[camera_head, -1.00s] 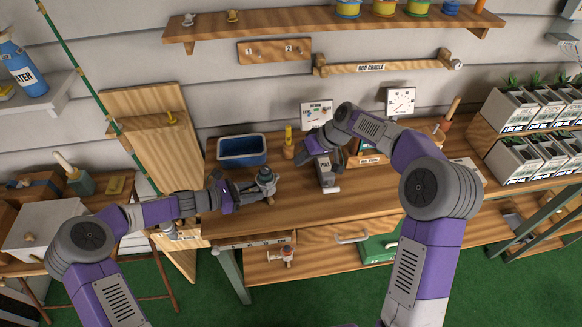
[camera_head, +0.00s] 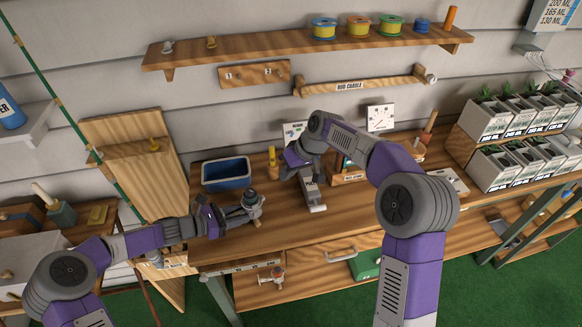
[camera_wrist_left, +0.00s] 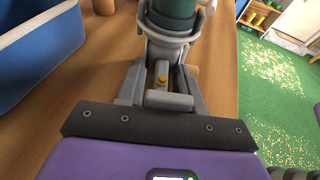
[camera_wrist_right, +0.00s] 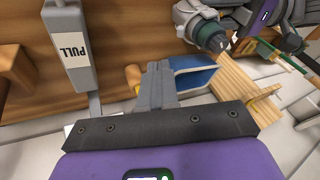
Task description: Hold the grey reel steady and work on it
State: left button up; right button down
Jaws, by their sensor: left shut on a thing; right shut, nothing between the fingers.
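The grey reel (camera_head: 252,200) stands on the wooden bench (camera_head: 276,235), left of its middle, with its knob end up. My left gripper (camera_head: 238,212) is shut on the reel's lower part from the left. The left wrist view shows the fingers (camera_wrist_left: 168,82) meeting at the reel's foot, below its dark green body (camera_wrist_left: 175,14). My right gripper (camera_head: 288,172) is shut and empty, above the bench to the right of the reel. In the right wrist view its fingers (camera_wrist_right: 156,86) are apart from the reel (camera_wrist_right: 208,34).
A grey block marked PULL (camera_head: 312,194) stands close beside my right gripper. A blue bin (camera_head: 226,174) and a yellow-topped wooden peg (camera_head: 272,164) stand behind the reel. Planters (camera_head: 500,118) fill the right side. The bench front is mostly clear.

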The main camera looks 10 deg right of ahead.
jog(key=a+f, duration=0.2)
jog(key=f, duration=0.1)
jog(key=a+f, duration=0.3)
jog(key=shift+f, duration=0.1)
jog(key=f+y, duration=0.1)
jog(key=y, duration=0.1)
jog(key=shift+w+d+f+m+g+y, duration=0.1)
jog(key=shift+d+f+m+g+y, duration=0.2)
jog(key=shift+f+y, duration=0.45)
jog(key=shift+y, duration=0.15)
jog(key=shift+f, duration=0.2)
jog(key=shift+r, duration=0.1)
dwell(0.9)
